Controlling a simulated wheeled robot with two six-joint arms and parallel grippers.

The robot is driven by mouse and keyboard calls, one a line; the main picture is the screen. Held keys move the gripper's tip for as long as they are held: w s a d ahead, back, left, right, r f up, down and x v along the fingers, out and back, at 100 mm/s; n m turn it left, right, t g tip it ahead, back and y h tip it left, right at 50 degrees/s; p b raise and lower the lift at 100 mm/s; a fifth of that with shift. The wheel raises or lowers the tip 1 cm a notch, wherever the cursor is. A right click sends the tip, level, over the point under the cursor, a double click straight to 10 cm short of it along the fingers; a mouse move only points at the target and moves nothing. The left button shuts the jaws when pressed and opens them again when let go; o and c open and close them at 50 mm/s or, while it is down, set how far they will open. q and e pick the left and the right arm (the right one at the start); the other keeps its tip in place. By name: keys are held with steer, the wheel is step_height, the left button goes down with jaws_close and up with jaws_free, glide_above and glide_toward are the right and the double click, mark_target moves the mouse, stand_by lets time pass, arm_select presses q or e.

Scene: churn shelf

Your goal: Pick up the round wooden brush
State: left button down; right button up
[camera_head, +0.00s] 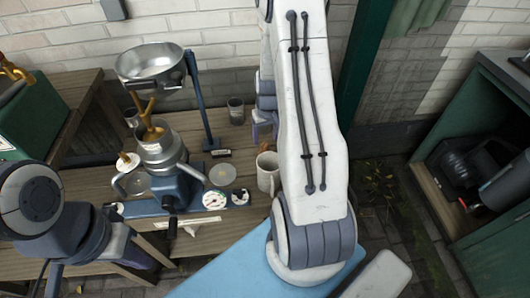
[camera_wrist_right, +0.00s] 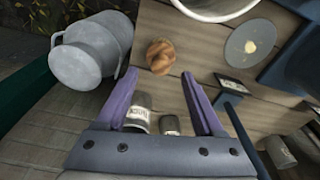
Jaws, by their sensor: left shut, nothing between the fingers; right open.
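The round wooden brush (camera_wrist_right: 161,56) lies on the wooden table in the right wrist view, brown and rounded. In the head view a small brown part of it (camera_head: 265,146) shows behind the pale mug. My right gripper (camera_wrist_right: 159,74) is open and empty, its two purple fingers pointing toward the brush, which appears just beyond the fingertips and between their lines. In the head view the right gripper (camera_head: 264,124) is partly hidden by my arm. My left gripper (camera_head: 165,257) is shut and empty at the lower left, near the table's front, away from the brush.
A pale mug (camera_head: 268,172) stands close to the brush. A blue cream separator (camera_head: 165,160) with a metal bowl (camera_head: 150,61) stands left. Grey tins (camera_wrist_right: 138,108) stand under the right gripper, and a metal milk can (camera_wrist_right: 90,50) is beside it.

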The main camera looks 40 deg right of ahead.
mark_target(265, 144)
steer(key=f, duration=0.5)
steer(key=shift+w+d, duration=0.15)
steer(key=shift+w, duration=0.25)
jaws_close()
steer(key=shift+r, duration=0.1)
step_height(265, 144, up, 4)
steer(key=shift+r, duration=0.25)
steer(key=s+d+r, duration=0.5)
steer(key=s+r, duration=0.1)
steer(key=s, duration=0.4)
steer(key=shift+s+d+r, duration=0.15)
steer(key=shift+s+r, duration=0.05)
